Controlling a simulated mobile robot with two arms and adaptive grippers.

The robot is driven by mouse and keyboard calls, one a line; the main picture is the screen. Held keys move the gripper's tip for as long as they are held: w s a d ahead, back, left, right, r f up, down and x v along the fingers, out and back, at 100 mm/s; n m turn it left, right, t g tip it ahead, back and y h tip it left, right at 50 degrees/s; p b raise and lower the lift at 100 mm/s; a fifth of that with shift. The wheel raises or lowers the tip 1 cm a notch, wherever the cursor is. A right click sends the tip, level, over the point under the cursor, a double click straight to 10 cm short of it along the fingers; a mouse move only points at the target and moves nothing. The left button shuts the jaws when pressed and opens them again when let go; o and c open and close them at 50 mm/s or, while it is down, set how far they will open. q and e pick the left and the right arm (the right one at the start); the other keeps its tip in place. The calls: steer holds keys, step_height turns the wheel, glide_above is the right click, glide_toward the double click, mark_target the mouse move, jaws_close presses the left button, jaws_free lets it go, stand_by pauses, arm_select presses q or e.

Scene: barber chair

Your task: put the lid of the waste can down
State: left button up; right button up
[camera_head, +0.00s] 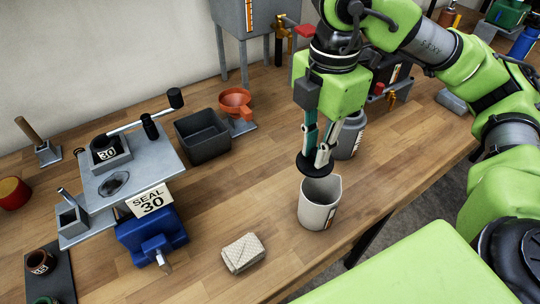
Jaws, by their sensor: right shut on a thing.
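My right gripper (317,158) is shut on a dark round lid (308,168). The fingers point down and the lid is held roughly level at their tips. A cream-white can (316,212) with an open top stands upright on the bench below; I take it to be the waste can. The lid shows just above and behind the can's rear left rim. Whether the lid touches the rim cannot be told. The lid's right side is partly hidden by the fingers. My left gripper is not in view.
A grey can (352,138) stands close behind the gripper. A folded cloth (243,253) lies front left of the white can. A black bin (203,136), an orange funnel (236,103) and a blue vise (152,235) are farther left. Bare wood surrounds the white can.

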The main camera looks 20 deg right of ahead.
steer(key=w+f, duration=0.2)
steer(key=w, duration=0.1)
steer(key=w+f+p, duration=0.1)
steer(key=w+f, duration=0.2)
steer(key=w, duration=0.1)
steer(key=w+a+f+p, duration=0.1)
steer(key=w+f, duration=0.1)
steer(key=w, duration=0.1)
steer(key=shift+w+f, duration=0.25)
steer(key=shift+f, duration=0.05)
steer(key=shift+w+f, duration=0.15)
steer(key=shift+f, duration=0.05)
steer(key=f, duration=0.1)
steer(key=f+p, duration=0.1)
steer(key=f, duration=0.1)
steer(key=shift+w+f, duration=0.35)
steer(key=shift+f, duration=0.05)
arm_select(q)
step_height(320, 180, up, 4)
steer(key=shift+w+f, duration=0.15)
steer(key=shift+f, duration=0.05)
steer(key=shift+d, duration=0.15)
arm_select(e)
steer(key=shift+f, duration=0.2)
steer(key=o, duration=0.9)
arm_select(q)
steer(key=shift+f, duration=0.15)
